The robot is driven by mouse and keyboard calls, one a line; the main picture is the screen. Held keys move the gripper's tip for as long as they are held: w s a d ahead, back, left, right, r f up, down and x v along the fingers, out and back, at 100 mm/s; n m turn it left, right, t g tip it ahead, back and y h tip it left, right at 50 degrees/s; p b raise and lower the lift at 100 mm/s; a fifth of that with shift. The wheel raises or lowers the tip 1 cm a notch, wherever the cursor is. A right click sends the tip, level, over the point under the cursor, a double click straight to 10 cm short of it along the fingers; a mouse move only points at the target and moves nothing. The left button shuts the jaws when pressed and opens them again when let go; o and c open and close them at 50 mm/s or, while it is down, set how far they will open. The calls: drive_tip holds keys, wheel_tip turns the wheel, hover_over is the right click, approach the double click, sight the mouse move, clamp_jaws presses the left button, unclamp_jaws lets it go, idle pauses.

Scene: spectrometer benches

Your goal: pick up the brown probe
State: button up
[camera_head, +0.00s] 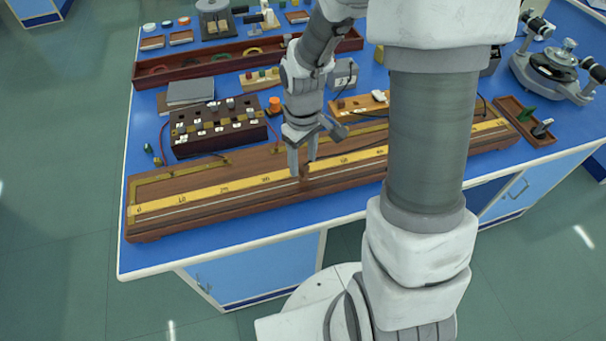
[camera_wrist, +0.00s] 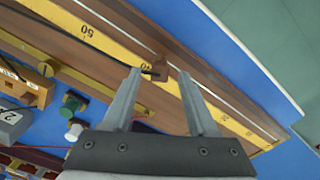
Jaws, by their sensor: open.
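The brown probe (camera_wrist: 159,71) is a small brown piece with a black wire, on the long wooden metre bridge (camera_wrist: 50,45). In the wrist view it shows between and just beyond the tips of my gripper (camera_wrist: 163,80). The two fingers are apart, and I see no clear contact with the probe. In the head view my gripper (camera_head: 303,168) points down over the yellow scale of the bridge (camera_head: 155,231). The probe (camera_head: 305,173) is small there and partly hidden by the fingers.
Behind the bridge stand a dark resistance box (camera_head: 217,127), a wooden key board (camera_head: 350,105) and an orange-topped item (camera_head: 274,104). A long dark tray (camera_head: 230,54) lies further back. A small tray (camera_head: 524,120) is at the right. Bare blue bench shows along the front edge.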

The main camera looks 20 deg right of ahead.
sight(303, 166)
drive_tip(key=shift+f, duration=1.55)
clamp_jaws()
